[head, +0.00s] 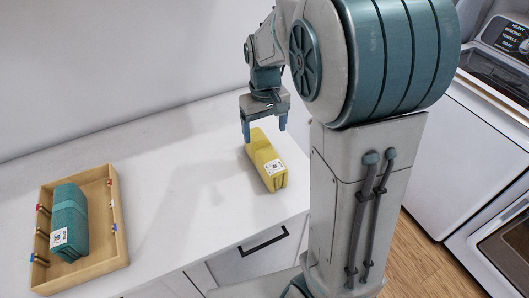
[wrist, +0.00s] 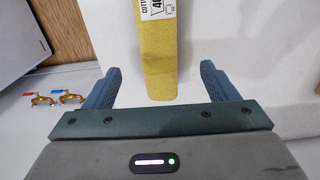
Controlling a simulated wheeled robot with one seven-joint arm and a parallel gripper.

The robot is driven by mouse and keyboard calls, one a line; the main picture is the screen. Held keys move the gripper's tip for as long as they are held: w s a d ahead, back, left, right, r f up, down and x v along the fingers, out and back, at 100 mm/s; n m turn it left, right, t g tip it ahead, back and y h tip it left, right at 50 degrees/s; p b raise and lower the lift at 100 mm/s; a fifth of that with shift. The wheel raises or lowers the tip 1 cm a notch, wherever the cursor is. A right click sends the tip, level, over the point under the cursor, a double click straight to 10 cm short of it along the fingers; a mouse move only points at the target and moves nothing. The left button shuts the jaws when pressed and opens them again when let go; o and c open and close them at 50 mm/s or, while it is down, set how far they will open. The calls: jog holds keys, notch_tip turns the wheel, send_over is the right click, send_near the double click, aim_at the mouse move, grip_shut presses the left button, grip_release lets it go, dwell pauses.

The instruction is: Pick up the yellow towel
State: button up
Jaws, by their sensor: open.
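The yellow towel (head: 263,158) is a folded, long bundle with a white label, lying on the white countertop. In the wrist view the yellow towel (wrist: 161,62) runs from the top edge down toward the gap between the fingers. My gripper (head: 264,131) is over the towel's far end in the head view, with its fingers pointing down. In the wrist view my gripper (wrist: 158,88) is open, with one finger on either side of the towel's line and nothing held. I cannot tell the exact height of the fingertips above the counter.
A wooden tray (head: 118,222) on the left of the counter (head: 190,190) holds a teal folded towel (head: 70,220). A drawer with a black handle (head: 264,241) is below the counter front. A washer (head: 455,150) stands at right. Small brass valves (wrist: 55,98) show in the wrist view.

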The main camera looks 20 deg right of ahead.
aim_at(265, 149)
notch_tip(265, 149, down, 7)
jog(key=shift+w+d+f+p, duration=0.1)
jog(key=shift+f+p, duration=0.15)
jog(key=shift+f, duration=0.65)
jog(key=shift+w+a+f+p, duration=0.1)
jog(key=shift+f+p, duration=0.2)
jog(key=shift+f, duration=0.6)
jog(key=shift+w+d+f+p, duration=0.1)
jog(key=shift+f+p, duration=0.15)
jog(key=shift+f, duration=0.65)
jog(key=shift+c, duration=0.3)
jog(key=c, duration=1.2)
jog(key=shift+r, duration=0.1)
